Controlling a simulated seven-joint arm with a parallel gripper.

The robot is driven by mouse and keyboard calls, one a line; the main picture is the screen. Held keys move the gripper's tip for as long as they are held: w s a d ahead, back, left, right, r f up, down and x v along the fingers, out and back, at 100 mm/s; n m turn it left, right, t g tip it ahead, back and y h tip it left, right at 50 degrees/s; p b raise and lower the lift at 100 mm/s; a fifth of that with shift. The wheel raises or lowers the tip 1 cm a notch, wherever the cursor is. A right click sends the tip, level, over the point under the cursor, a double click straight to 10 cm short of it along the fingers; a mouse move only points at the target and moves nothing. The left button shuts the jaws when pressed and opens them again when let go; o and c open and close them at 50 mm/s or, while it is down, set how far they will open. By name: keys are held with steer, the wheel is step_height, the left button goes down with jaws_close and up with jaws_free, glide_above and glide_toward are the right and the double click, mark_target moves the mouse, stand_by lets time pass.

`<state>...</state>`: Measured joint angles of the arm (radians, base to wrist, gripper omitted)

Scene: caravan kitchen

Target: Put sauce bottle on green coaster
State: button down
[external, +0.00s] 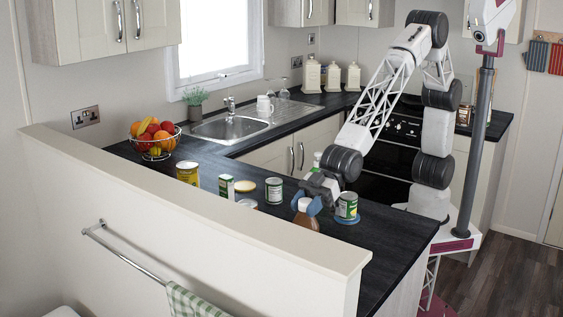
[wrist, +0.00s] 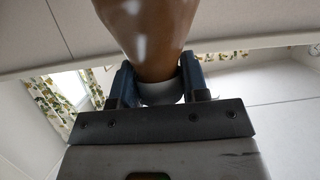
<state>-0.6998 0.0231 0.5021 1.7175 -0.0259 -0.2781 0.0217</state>
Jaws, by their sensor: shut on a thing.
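The sauce bottle (external: 307,221) is brown with a pale cap, near the front edge of the counter. My gripper (external: 312,201) is shut on it near the cap. In the wrist view the brown bottle (wrist: 147,35) rises between the blue fingers of my gripper (wrist: 158,88), its pale cap end close to the palm. I cannot tell whether its base touches the counter.
A raised half-wall (external: 240,215) borders the counter's front. Bare counter lies right of the can.

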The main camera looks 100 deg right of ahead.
steer(key=shift+f, duration=0.7)
steer(key=c, duration=0.6)
jaws_free()
steer(key=shift+s+d+r, duration=0.25)
steer(key=shift+s+r, duration=0.05)
steer(key=shift+v, duration=5.55)
steer(key=shift+f, duration=0.1)
steer(key=shift+d, duration=0.15)
